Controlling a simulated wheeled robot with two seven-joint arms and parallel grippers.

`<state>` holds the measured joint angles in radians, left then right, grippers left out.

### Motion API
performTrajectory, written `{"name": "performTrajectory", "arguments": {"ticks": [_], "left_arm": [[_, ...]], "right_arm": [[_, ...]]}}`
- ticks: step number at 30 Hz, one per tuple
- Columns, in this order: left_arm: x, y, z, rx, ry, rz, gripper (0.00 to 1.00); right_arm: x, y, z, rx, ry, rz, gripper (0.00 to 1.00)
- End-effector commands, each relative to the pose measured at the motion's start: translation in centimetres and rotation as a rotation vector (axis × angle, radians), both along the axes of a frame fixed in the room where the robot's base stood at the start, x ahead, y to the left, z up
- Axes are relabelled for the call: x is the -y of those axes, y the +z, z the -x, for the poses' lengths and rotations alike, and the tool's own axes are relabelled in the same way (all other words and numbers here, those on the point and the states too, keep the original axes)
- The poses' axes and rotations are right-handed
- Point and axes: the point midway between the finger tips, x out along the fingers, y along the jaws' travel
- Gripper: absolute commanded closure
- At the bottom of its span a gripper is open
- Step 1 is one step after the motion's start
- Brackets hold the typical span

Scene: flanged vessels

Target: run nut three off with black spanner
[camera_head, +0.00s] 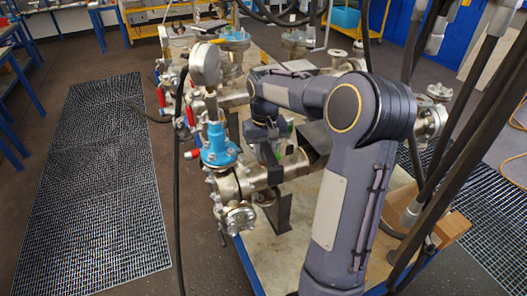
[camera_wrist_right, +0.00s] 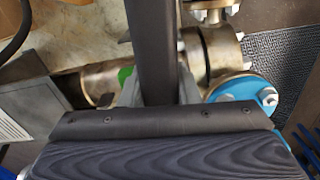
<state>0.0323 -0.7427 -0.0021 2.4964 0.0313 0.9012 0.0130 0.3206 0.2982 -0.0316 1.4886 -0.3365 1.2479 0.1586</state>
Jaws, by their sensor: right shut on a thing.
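My right gripper (camera_head: 267,150) is over the vessel's metal pipe in the head view. In the right wrist view the gripper (camera_wrist_right: 160,100) is shut on a long dark bar, which looks like the black spanner (camera_wrist_right: 157,45). The bar runs up out of the top of that view, so its far end is hidden. The flanged vessel (camera_head: 244,180) lies below and left of the gripper, with bolted flanges at its left end. A flange (camera_wrist_right: 208,55) shows right of the bar in the wrist view. I cannot tell which nut is nut three, or whether the spanner touches one. My left gripper is not in view.
A blue valve body (camera_head: 218,150) with a round gauge (camera_head: 205,64) above it stands close left of the gripper. Red-handled valves and more pipework are behind. Hanging dark hoses cross the right side. A cardboard box (camera_head: 452,228) sits at right. The floor grating (camera_head: 100,190) at left is clear.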

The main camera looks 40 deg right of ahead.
Motion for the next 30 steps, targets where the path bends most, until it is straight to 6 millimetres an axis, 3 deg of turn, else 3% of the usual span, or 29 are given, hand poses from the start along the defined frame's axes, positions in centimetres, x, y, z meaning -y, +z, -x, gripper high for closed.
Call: {"name": "performTrajectory", "arguments": {"ticks": [8,15,30], "left_arm": [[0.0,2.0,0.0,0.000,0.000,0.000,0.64],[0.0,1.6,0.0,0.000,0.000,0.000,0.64],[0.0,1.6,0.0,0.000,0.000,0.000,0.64]], "right_arm": [[0.0,2.9,-0.1,0.003,0.000,0.000,0.98],[0.0,4.9,-0.1,0.004,-0.001,0.001,0.98],[0.0,5.1,-0.1,0.002,-0.001,0.001,0.98]]}}
